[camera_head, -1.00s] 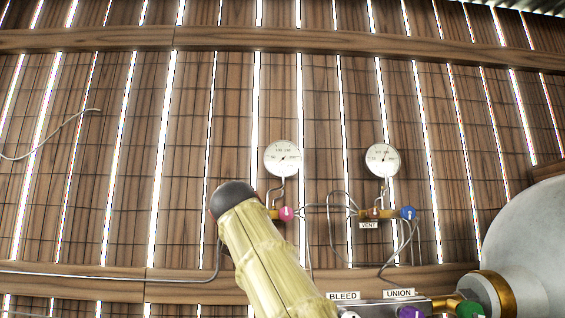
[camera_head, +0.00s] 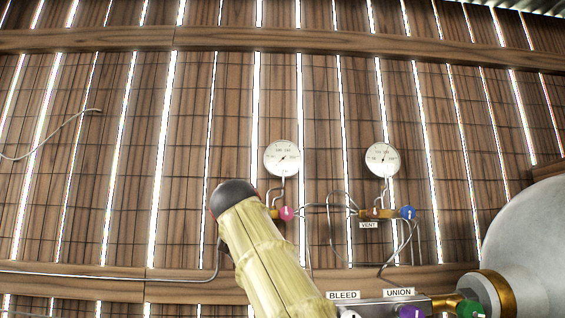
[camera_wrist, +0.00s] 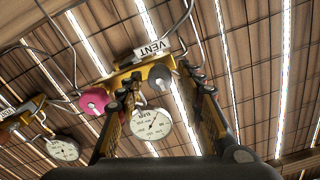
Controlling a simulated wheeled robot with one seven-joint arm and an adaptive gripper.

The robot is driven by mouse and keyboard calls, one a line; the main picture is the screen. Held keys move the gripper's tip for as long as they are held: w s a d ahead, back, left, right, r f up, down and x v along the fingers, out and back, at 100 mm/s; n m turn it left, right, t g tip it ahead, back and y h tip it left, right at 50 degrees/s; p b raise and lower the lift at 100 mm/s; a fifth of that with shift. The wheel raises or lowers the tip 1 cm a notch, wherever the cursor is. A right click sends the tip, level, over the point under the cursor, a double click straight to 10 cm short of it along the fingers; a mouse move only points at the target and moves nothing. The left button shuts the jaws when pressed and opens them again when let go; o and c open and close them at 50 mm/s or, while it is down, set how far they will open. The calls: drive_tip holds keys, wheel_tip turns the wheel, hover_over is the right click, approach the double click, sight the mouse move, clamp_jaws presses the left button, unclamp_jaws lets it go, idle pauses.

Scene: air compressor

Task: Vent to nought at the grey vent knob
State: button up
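In the wrist view, the grey vent knob (camera_wrist: 160,77) sits on a brass block (camera_wrist: 128,74) beside an upside-down VENT label (camera_wrist: 151,50). My gripper (camera_wrist: 161,84) is open, with one finger on each side of the grey knob and gaps showing. I cannot tell how far the tips are from it in depth. A round white gauge (camera_wrist: 151,123) shows between the fingers; it appears to be the left gauge (camera_head: 283,158) in the head view. My arm hides the grey knob and my fingertips in the head view.
A pink knob (camera_wrist: 93,100) is close beside the left finger. In the head view, a second gauge (camera_head: 382,159), a blue knob (camera_head: 407,213) and thin pipes are to the right. A large grey tank (camera_head: 535,245) stands at far right. The left wall is mostly clear.

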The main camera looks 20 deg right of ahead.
drive_tip(key=b+v, duration=0.3)
drive_tip(key=v, duration=0.3)
idle(0.5)
drive_tip(key=v, duration=1.2)
drive_tip(key=shift+w, duration=0.1)
